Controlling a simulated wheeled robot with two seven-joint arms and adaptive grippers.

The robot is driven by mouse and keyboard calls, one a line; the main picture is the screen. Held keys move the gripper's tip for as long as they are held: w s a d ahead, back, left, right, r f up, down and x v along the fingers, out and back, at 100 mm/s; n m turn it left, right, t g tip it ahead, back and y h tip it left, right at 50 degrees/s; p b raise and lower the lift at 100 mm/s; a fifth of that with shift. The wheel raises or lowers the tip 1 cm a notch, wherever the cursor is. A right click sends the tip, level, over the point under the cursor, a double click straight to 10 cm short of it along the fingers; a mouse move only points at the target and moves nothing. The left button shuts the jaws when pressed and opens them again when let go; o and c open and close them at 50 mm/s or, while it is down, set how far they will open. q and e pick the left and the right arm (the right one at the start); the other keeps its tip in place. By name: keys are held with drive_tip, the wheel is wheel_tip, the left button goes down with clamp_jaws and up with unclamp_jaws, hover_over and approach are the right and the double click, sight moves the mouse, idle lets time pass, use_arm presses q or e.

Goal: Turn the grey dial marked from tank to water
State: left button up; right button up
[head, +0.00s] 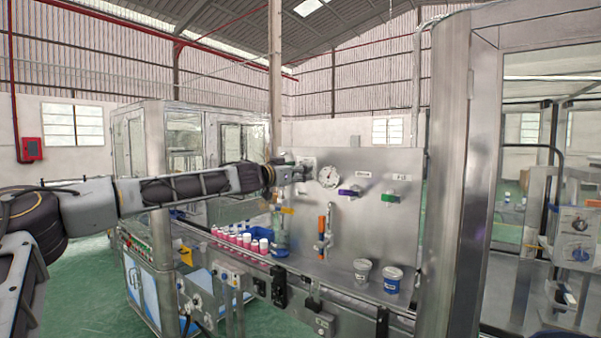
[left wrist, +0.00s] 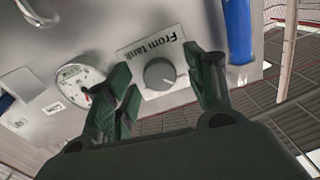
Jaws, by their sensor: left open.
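The grey dial (left wrist: 160,74) is a round knob on a white plate (left wrist: 150,54) printed "From tank" in the left wrist view. Its pointer position is too small to read, and I see no "water" marking. My left gripper (left wrist: 158,68) is open, with one dark green finger on each side of the dial. I cannot tell whether either finger touches it. In the head view my left gripper (head: 287,174) is at the upper left of the steel panel (head: 345,163) and hides the dial. My right gripper is not in view.
A round gauge (head: 328,177) is just right of the gripper. Purple (head: 349,191) and green (head: 390,198) valve handles stick out further right. Pink bottles with white caps (head: 240,240) and two cups (head: 362,271) stand on the bench below. A steel post (head: 447,170) bounds the right.

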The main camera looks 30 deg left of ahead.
use_arm(q)
drive_tip(key=shift+w+d, duration=0.1)
drive_tip(key=shift+w, duration=0.55)
drive_tip(key=shift+c, duration=0.3)
drive_tip(key=c, duration=0.9)
